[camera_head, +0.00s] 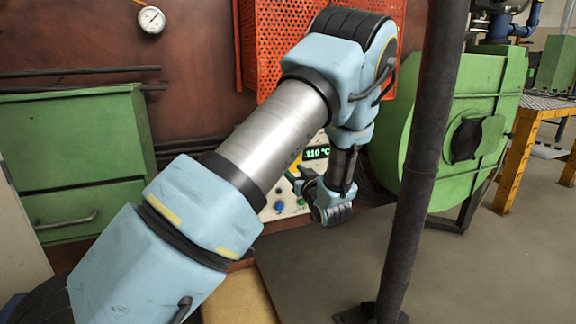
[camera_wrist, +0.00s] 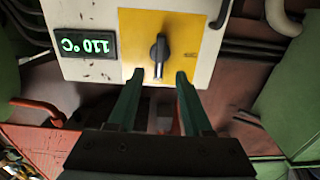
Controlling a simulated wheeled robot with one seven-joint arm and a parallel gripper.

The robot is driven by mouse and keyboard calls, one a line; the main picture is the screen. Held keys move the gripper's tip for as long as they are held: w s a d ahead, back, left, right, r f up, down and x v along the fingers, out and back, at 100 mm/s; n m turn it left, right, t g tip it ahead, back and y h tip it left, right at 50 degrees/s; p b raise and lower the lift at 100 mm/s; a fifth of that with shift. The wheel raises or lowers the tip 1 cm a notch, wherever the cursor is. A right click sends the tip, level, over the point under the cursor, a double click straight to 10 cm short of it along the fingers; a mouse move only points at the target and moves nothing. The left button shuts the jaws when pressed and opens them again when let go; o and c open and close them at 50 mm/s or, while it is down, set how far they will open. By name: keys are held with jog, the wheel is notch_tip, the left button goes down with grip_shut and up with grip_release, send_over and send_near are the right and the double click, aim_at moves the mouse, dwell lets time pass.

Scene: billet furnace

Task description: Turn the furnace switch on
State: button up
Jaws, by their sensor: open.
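The furnace switch (camera_wrist: 158,56) is a black rotary knob on a yellow plate (camera_wrist: 131,20) in the wrist view. Its handle stands vertical in the picture. My gripper (camera_wrist: 159,75) is open, with its two green fingers apart below the knob, one to each side. The fingertips reach over the lower edge of the plate; I cannot tell whether they touch it. In the head view my gripper (camera_head: 292,178) is small at the panel, and my arm hides the switch.
The white control panel (camera_head: 287,196) carries buttons and a green display (camera_head: 317,152) reading 110 °C. A dark upright post (camera_head: 419,160) stands right of my arm. A green blower housing (camera_head: 475,120) is behind it. Green drawers (camera_head: 75,165) stand left, below a gauge (camera_head: 152,20).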

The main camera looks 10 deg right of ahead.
jog(key=shift+s+d, duration=0.2)
jog(key=shift+s, duration=1)
jog(key=a+f+g+h, duration=0.1)
jog(key=a+g+h, duration=0.2)
jog(key=a+g, duration=0.55)
jog(key=s+a+r+m+g, duration=0.2)
jog(key=s+a+g, duration=0.6)
jog(key=s+a, duration=1.3)
notch_tip(320, 180, up, 23)
jog(key=d+p, duration=0.1)
jog(key=p, duration=2.3)
jog(key=shift+s+y, duration=0.3)
